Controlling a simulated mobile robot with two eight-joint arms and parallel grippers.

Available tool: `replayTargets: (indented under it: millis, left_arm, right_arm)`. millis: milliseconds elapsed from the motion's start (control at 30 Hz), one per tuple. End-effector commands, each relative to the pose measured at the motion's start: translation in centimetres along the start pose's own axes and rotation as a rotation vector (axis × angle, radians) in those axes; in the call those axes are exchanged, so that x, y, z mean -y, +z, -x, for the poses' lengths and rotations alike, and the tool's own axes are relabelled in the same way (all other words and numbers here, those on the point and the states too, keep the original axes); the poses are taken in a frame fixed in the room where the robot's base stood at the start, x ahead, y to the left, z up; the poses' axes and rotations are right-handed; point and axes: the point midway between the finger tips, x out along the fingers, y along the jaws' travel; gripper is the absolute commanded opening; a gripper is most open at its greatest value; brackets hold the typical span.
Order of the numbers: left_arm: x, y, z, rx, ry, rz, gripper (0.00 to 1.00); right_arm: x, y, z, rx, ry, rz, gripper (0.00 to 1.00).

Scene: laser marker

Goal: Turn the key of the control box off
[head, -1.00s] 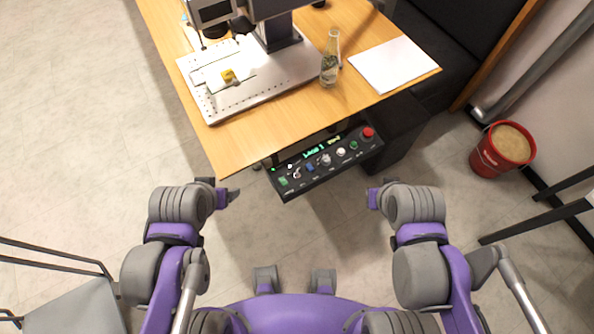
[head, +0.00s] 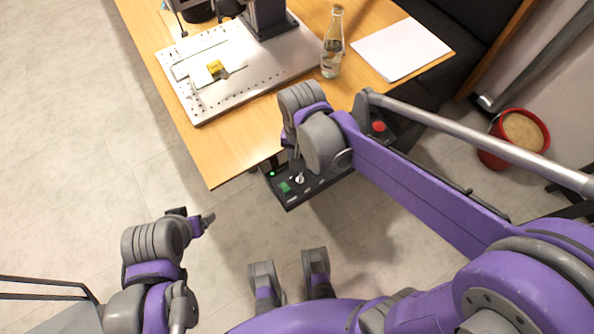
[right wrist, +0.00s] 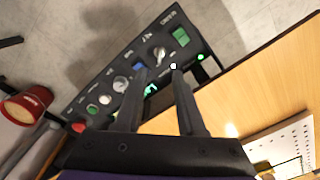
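The control box (head: 285,197) is a dark panel under the table's front edge, partly hidden by my right arm in the head view. Its key (head: 299,179) is a small silver piece near the box's left end, next to a green switch. In the right wrist view the key (right wrist: 159,54) shows just beyond the fingertips of my right gripper (right wrist: 158,72). That gripper is open, with nothing seen between its fingers, which point at the panel. In the head view my right gripper is hidden behind its arm. My left gripper (head: 207,221) hangs over the floor, away from the box.
The wooden table (head: 228,150) holds a metal machine base (head: 205,112), a clear bottle (head: 333,45) and white paper (head: 400,48). A red emergency button (head: 379,126) is at the box's right end. A red bucket (head: 493,160) stands right. The floor at left is clear.

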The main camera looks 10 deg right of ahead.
Motion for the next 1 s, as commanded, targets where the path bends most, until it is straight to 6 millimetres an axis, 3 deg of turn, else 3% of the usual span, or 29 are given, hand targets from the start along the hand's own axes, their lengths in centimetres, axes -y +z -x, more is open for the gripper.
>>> replayTargets:
  millis: [200,400,833,1000]
  left_arm:
    - [0.0,0.6,-1.2,0.004,0.0,0.0,0.78]
    - [0.0,0.9,-1.9,0.007,0.0,0.0,0.78]
    - [0.0,1.0,-2.1,0.008,0.0,0.0,0.78]
    - [0.0,1.0,-2.1,0.008,0.0,0.0,0.78]
  right_arm:
    - [0.0,-0.1,-4.6,0.0,0.0,0.0,0.39]
    - [0.0,-0.1,-7.4,-0.001,0.0,0.0,0.39]
    - [0.0,0.0,-8.4,-0.001,-0.001,0.001,0.39]
    - [0.0,0.0,-8.3,-0.001,-0.001,0.001,0.1]
